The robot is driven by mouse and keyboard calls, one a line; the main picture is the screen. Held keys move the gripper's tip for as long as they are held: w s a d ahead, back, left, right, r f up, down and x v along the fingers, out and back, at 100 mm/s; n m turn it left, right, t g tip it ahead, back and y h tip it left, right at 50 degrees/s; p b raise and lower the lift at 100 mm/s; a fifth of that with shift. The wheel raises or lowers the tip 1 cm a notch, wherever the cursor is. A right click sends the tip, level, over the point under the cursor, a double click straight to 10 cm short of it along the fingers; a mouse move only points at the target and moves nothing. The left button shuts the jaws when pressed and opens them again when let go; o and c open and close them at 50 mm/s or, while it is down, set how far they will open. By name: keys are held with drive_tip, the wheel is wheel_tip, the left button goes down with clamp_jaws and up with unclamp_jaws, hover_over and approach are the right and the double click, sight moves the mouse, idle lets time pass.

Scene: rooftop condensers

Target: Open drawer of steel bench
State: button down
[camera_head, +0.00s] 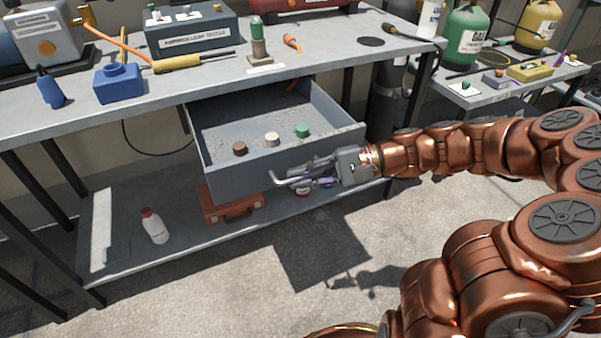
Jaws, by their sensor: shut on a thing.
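The steel bench (330,58) stands across the upper left, with its grey drawer (250,115) pulled well out below the top. Inside the drawer lie a brown cap (239,148), a cream cap (272,139) and a green cap (302,130). My gripper (300,178) is at the drawer's front face, toward its right half. It is shut on the drawer handle (285,182), a metal bar on that face. The fingers hide part of the handle, and the exact contact is hard to make out.
A lower shelf (190,235) holds a white bottle (154,226) with a red cap and an orange case (230,205). A second table (500,90) with green and yellow cylinders stands at the right. The floor before the drawer is clear.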

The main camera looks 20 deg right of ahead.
drive_tip(key=shift+s+a, duration=0.15)
drive_tip(key=shift+a, duration=0.05)
drive_tip(key=c, duration=1.5)
unclamp_jaws()
drive_tip(key=o, duration=0.3)
drive_tip(key=shift+d, duration=0.15)
drive_tip(key=shift+d, duration=0.15)
drive_tip(key=v, duration=1.1)
drive_tip(key=shift+d+r, duration=0.2)
drive_tip(key=shift+d, duration=0.15)
